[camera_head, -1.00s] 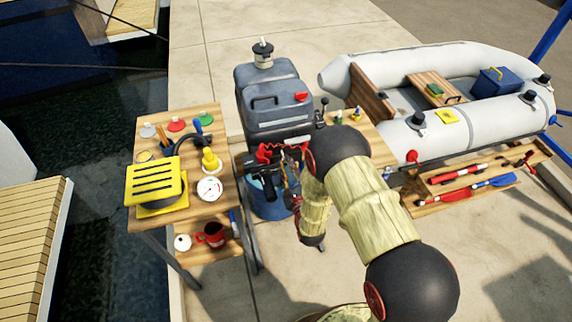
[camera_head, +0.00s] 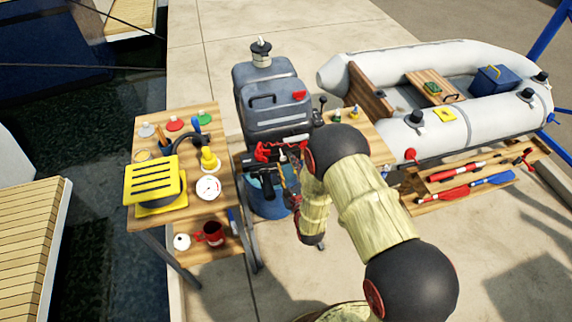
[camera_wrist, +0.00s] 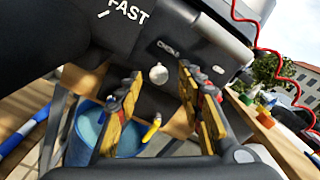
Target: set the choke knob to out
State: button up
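The choke knob (camera_wrist: 158,74) is a small round pale metal knob on the dark front panel of the outboard motor (camera_head: 272,100). A partly readable white label stands just above it in the wrist view. My gripper (camera_wrist: 161,82) is open, with its yellow-padded fingers apart to the left and right of the knob in the picture. The knob shows in the gap, and no finger visibly touches it. How far the knob sticks out is hard to tell head-on. In the head view the knob cannot be made out, and my arm partly hides the gripper.
A black tiller handle marked FAST fills the wrist view's upper left (camera_wrist: 60,35). A red coiled cord (camera_wrist: 265,50) hangs at right. A blue bucket (camera_head: 268,205) stands below the motor. A wooden side table (camera_head: 225,150) is at left, an inflatable boat (camera_head: 400,75) at right.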

jog(key=v, duration=1.2)
